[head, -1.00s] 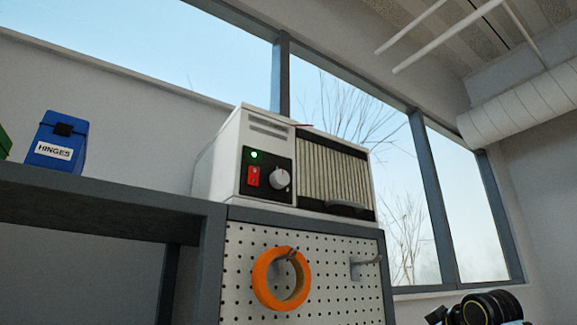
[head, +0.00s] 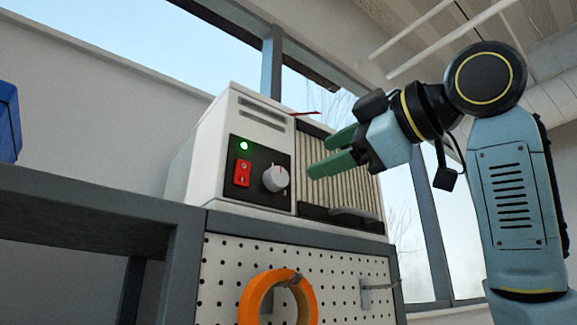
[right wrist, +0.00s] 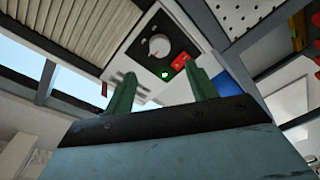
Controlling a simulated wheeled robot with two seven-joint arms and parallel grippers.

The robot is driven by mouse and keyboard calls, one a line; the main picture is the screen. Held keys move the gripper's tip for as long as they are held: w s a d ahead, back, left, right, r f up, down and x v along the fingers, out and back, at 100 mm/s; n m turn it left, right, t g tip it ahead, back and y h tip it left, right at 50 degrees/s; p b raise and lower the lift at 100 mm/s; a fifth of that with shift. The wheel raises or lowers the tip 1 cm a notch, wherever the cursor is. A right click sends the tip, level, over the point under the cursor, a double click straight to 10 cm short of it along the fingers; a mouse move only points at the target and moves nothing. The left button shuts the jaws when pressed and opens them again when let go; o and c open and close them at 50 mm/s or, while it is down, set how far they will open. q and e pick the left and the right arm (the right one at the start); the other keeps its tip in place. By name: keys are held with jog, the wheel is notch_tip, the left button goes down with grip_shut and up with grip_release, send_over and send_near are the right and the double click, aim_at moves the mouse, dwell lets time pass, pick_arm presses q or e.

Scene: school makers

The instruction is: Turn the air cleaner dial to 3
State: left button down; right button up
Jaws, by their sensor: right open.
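The air cleaner (head: 212,140) is a white box on top of a grey-framed pegboard cabinet. Its black panel carries a lit green light (head: 244,146), a red switch (head: 242,173) and a grey-white dial (head: 275,178) with a red pointer mark near its top. The dial also shows in the right wrist view (right wrist: 159,45); its numbers are too small to read. My right gripper (head: 318,156) is open and empty, to the right of the dial in the head view and in front of the pleated grille (head: 345,188), its green fingers pointing left. My left gripper is not in view.
The pegboard (head: 225,270) below holds an orange ring (head: 250,300) and a metal hook (head: 378,284). A grey shelf (head: 90,208) with a blue box (head: 8,122) stands at left. Windows lie behind.

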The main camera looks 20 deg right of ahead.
aim_at(282, 177)
jog(key=p+x, duration=0.2)
jog(key=x, duration=0.6)
jog(key=shift+w+p, duration=0.15)
jog(key=shift+p, duration=0.15)
jog(key=shift+w+a, duration=0.25)
jog(key=shift+w, duration=0.25)
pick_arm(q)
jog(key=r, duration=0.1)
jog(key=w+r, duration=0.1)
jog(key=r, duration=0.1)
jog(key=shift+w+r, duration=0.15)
pick_arm(e)
jog(key=c, duration=1)
